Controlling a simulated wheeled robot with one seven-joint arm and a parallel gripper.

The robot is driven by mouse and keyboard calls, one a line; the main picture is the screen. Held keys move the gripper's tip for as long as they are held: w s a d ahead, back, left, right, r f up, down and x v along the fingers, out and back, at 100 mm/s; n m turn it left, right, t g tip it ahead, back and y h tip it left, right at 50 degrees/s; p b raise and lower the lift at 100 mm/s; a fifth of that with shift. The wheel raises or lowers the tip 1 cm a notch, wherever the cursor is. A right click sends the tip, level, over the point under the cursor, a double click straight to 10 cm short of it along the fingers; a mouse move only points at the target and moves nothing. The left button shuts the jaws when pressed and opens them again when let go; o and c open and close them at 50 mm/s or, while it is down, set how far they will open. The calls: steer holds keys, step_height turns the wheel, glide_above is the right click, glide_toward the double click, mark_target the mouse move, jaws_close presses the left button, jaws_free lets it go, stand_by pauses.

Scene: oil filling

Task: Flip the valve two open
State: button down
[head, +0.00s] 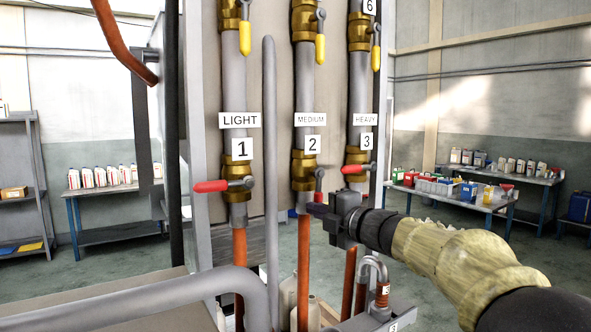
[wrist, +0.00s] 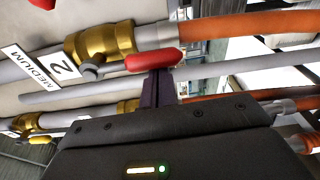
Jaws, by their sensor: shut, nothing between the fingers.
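Valve two (head: 304,170) is a brass valve on the middle grey pipe, under the MEDIUM sign (head: 310,119) and the 2 label (head: 311,145). Its red handle (head: 319,182) points down along the pipe in the head view. In the wrist view the handle (wrist: 153,60) lies roughly along the pipe beside the brass body (wrist: 103,43). My gripper (head: 316,208) is at the handle's lower end, with dark fingers close together and nothing held. In the wrist view the fingertips (wrist: 160,73) are right at the handle; I cannot tell whether they touch it.
Valve one (head: 236,175) at left has its red handle (head: 211,186) pointing sideways. Valve three (head: 357,160) at right has its red handle (head: 354,169) pointing left, just above my gripper. Upper valves have yellow handles (head: 320,48) hanging down. A grey pipe (head: 150,296) crosses the lower left.

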steer(key=s+d+b, duration=0.3)
steer(key=s, duration=0.6)
stand_by(0.4)
